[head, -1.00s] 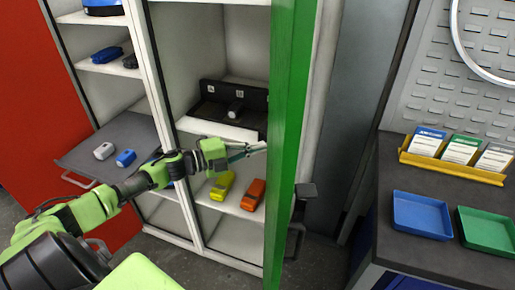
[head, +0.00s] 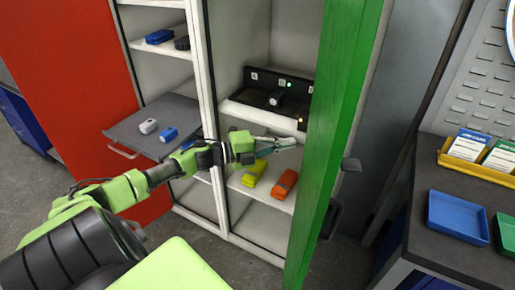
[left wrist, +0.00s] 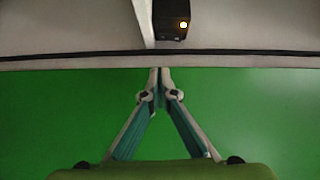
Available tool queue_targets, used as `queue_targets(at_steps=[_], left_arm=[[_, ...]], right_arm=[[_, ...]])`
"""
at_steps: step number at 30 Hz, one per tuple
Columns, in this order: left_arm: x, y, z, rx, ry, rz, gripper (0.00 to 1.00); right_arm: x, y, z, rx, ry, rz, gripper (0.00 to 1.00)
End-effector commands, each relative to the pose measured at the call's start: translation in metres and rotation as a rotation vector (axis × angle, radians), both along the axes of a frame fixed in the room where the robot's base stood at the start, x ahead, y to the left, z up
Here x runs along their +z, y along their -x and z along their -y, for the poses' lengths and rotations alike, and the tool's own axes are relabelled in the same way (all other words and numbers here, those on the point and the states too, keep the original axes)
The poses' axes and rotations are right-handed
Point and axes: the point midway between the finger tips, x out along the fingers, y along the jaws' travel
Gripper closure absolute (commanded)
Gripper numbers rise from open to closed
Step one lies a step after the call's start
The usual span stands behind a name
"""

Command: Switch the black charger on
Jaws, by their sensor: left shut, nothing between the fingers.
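The black charger (head: 262,86) stands on a white shelf in the open cabinet, in the head view. It has lettered places on its back panel, a small dark battery-like piece in it, a lit green light at its back and a lit yellow light at its right front. Part of it, with an orange-yellow light, shows in the left wrist view (left wrist: 167,22). My left gripper (head: 296,142) is shut and empty, below and in front of the charger's right end, near the green door. Its closed fingertips show in the left wrist view (left wrist: 160,72). My right gripper is not in view.
The open green door (head: 335,130) stands close at right. A yellow piece (head: 254,172) and an orange piece (head: 285,183) lie on the shelf below. A pulled-out grey shelf (head: 140,118) is at left. A workbench with a blue tray (head: 458,216) is at right.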

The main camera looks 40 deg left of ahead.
Motion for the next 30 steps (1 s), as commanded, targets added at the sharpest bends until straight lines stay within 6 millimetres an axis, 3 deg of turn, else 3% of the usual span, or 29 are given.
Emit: queue_targets(at_steps=[11,21,30], left_arm=[[-0.007,0.038,-0.022,-0.001,0.0,-0.004,1.0],[-0.009,0.068,-0.042,-0.001,0.001,-0.003,1.0],[-0.008,0.074,-0.045,-0.002,0.001,-0.001,1.0]], right_arm=[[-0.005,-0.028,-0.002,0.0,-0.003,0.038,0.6],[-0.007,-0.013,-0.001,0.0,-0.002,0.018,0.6],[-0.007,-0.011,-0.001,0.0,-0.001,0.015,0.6]])
